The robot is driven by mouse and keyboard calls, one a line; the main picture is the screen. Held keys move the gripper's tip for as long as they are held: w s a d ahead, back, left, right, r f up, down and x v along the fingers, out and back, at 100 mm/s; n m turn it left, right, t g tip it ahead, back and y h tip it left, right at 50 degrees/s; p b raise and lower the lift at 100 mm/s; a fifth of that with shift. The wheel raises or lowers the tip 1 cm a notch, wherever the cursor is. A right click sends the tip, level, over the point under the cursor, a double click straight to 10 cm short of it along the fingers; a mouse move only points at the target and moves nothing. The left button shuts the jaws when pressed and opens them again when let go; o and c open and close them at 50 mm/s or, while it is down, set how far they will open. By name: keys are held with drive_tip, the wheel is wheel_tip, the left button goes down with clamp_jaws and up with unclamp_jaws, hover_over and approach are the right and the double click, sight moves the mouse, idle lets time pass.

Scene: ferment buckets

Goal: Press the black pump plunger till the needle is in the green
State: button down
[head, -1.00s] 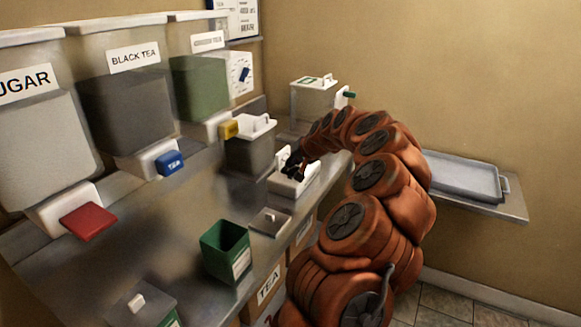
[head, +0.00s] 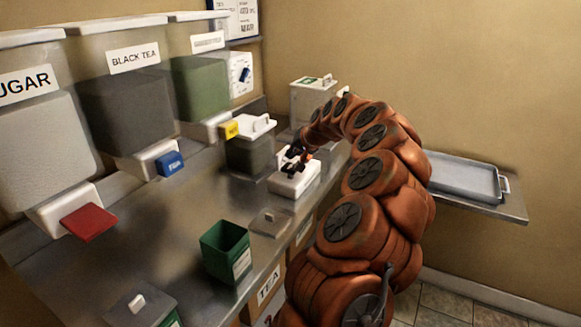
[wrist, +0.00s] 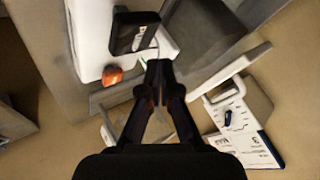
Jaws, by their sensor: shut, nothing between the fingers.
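The white pump unit (head: 294,184) stands on the counter below my gripper. In the wrist view, its white body (wrist: 88,35) carries a black block (wrist: 134,33), apparently the plunger, and an orange-red part (wrist: 112,75). A small green mark shows beside the fingertips, but I cannot make out a needle. My gripper (head: 295,154) is over the back of the unit in the head view. In the wrist view, my gripper (wrist: 159,72) has its fingertips together and empty, just beside the black block. I cannot tell whether they touch.
A lidded grey bucket (head: 250,155) stands close left of the pump. A white lidded box (head: 313,100) is behind it. An open green bin (head: 226,250) and a loose lid (head: 270,222) sit nearer the front. A grey tray (head: 465,176) lies on the right shelf.

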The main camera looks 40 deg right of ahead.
sight(292, 166)
drive_tip(key=shift+r, duration=1.85)
idle(0.7)
drive_tip(key=shift+r, duration=1.9)
drive_tip(key=shift+f, duration=0.1)
wheel_tip(292, 166, down, 8)
drive_tip(key=b, duration=0.3)
drive_tip(key=shift+f+b, duration=0.3)
drive_tip(key=shift+b, duration=0.1)
